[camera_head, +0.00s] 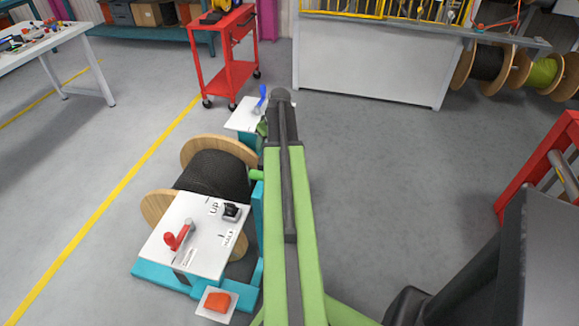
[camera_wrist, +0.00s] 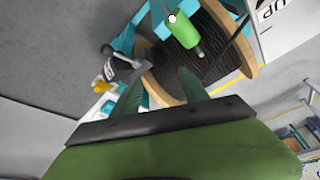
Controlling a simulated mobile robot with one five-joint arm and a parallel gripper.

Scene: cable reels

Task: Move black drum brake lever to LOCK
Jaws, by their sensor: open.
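The black drum (camera_head: 216,174) is a reel of black cable between wooden flanges in a teal stand, left of my arm in the head view. It also shows in the wrist view (camera_wrist: 210,62), just beyond the fingers. A grey lever on a dark mount (camera_wrist: 120,60) stands left of the reel there. I cannot tell whether it is the brake lever, and no LOCK mark is readable. A blue handle (camera_head: 262,98) stands on a white plate behind the reel. My gripper (camera_wrist: 160,82) is open and empty, apart from the drum; my arm hides it in the head view.
A white panel (camera_head: 172,250) in front of the reel carries a red lever (camera_head: 178,238), a black switch (camera_head: 231,211) and position labels. A red cart (camera_head: 232,75) stands behind.

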